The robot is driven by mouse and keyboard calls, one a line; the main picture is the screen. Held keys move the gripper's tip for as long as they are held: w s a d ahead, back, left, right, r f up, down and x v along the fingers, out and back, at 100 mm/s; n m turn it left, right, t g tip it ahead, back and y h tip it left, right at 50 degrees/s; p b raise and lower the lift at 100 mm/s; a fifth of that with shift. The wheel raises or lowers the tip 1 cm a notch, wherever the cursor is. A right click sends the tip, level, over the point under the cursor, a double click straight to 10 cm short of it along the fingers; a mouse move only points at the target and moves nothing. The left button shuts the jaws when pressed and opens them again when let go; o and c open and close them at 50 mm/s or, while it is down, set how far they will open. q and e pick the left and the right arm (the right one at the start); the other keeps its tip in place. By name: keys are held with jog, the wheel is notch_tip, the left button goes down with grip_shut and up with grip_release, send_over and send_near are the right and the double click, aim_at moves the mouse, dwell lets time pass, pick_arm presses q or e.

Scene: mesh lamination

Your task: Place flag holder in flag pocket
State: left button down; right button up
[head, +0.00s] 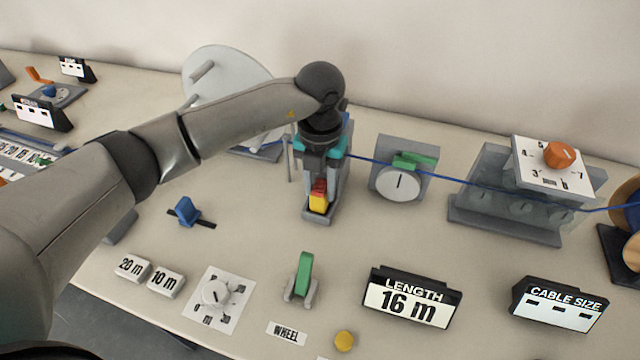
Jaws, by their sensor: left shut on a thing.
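My left gripper (322,156) points down over the middle of the table, at the top of a grey upright fixture (334,190) with teal parts. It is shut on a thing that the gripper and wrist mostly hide. A red and yellow piece (318,198) shows just below the gripper, low on the front of the fixture. I cannot tell whether this piece is joined to what the gripper holds. No part is labelled as the flag holder or flag pocket, so I cannot tell them apart for certain. My right gripper is not in view.
A blue cable (470,186) runs right from the fixture, past a dial plate (399,186) and a grey block with an orange knob (558,155). A large grey disc (226,75) stands behind my arm. A green lever (304,272) and LENGTH sign (411,300) stand in front.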

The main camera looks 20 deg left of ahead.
aim_at(320, 190)
pick_arm(q)
jog(key=shift+f+b, duration=0.3)
jog(key=shift+f, duration=0.15)
jog(key=c, duration=0.5)
grip_release()
jog(key=shift+r, duration=0.1)
jog(key=shift+r+p, duration=0.3)
notch_tip(320, 190, up, 13)
jog(key=p, duration=0.1)
jog(key=shift+f+p, duration=0.2)
jog(key=shift+p, duration=0.1)
